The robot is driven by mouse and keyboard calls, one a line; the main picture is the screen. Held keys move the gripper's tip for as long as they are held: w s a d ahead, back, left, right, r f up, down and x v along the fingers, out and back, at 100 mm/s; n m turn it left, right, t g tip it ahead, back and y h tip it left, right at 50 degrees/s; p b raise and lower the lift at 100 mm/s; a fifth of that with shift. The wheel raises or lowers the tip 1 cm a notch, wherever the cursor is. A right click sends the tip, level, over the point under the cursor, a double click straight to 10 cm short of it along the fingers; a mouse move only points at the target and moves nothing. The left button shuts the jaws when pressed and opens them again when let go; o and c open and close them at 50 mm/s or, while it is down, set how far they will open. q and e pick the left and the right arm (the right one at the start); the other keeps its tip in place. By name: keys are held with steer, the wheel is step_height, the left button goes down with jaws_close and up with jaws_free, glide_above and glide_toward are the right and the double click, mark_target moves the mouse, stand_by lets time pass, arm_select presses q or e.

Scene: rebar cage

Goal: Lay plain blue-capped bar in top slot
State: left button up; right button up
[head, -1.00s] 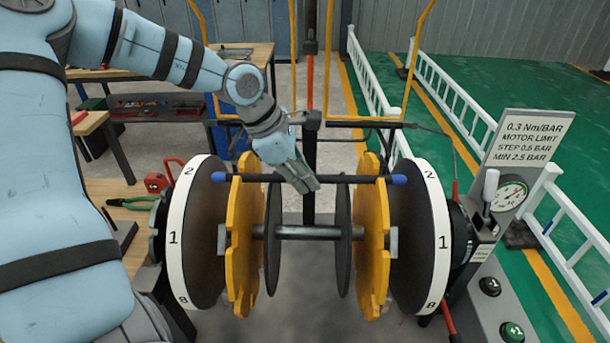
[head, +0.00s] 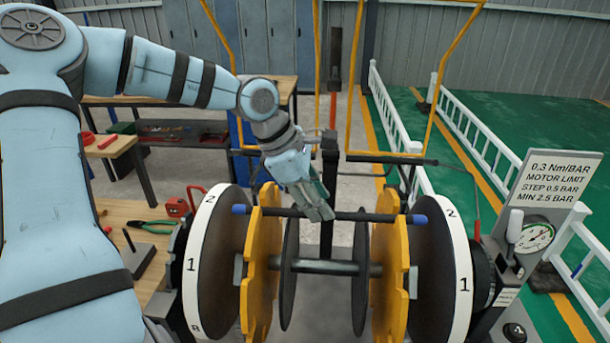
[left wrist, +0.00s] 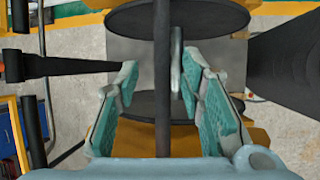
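The plain dark bar with blue caps (head: 360,216) lies level across the tops of the two yellow notched discs, the left disc (head: 258,275) and the right disc (head: 390,275). Its blue ends stick out past the discs. How deep it sits in the top notches is too small to tell. My left gripper (head: 320,208) is at the middle of the bar. In the left wrist view the bar (left wrist: 162,60) runs between the fingers of my open left gripper (left wrist: 160,95), with gaps on both sides. My right gripper is not in view.
White-rimmed numbered wheels (head: 460,265) flank the discs, and a shaft (head: 325,267) joins them. A gauge panel (head: 535,200) stands at right. A workbench (head: 130,213) with green pliers (head: 155,224) is at left. A dark post (head: 330,180) stands behind the bar.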

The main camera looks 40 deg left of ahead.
arm_select(q)
steer(key=v, duration=0.9)
